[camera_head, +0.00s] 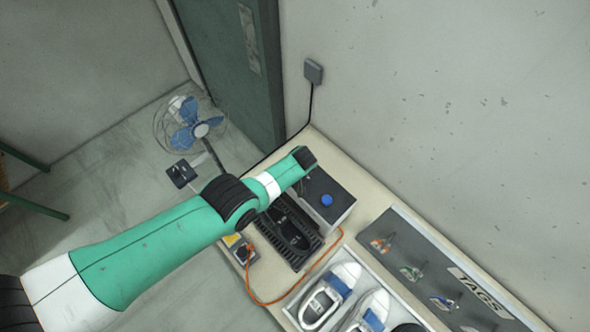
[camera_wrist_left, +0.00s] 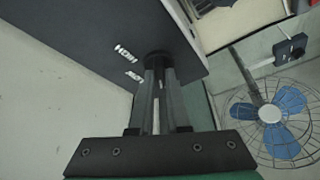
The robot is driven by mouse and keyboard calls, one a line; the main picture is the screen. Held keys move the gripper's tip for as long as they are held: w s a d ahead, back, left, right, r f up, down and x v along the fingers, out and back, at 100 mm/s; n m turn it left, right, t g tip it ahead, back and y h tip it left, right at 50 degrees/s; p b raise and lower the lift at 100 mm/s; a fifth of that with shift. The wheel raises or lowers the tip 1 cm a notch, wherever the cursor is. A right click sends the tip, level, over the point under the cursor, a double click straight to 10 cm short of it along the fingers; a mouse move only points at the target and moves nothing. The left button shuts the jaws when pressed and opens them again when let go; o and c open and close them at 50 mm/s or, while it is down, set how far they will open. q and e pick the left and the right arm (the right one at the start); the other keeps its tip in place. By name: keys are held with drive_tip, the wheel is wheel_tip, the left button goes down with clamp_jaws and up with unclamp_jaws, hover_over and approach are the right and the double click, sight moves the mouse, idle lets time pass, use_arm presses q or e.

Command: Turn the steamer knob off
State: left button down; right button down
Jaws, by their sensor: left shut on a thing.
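The steamer (camera_head: 330,216) is a grey box with a dark top and a blue button, on the bench by the wall. Its dark panel (camera_wrist_left: 70,45) fills the upper left of the left wrist view, with white lettering that seems to read HIGH and a smaller mark. The black round knob (camera_wrist_left: 158,58) sits on that panel. My left gripper (camera_wrist_left: 158,74) is shut on the knob, its two fingers either side of it. In the head view my left arm reaches over the bench and hides the knob and fingers. My right gripper is not in view.
A black ridged tray (camera_head: 274,250) stands beside the steamer, with an orange cable (camera_head: 262,302) near it. White-blue shoes (camera_head: 326,302) lie in a tray at the front. A tag board (camera_head: 425,268) is to the right. A blue fan (camera_head: 185,136) stands on the floor.

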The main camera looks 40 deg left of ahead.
use_arm(q)
drive_tip(key=shift+n, duration=0.4)
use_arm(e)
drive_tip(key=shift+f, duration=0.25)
use_arm(q)
drive_tip(key=c, duration=0.9)
unclamp_jaws()
drive_tip(key=shift+r, duration=0.15)
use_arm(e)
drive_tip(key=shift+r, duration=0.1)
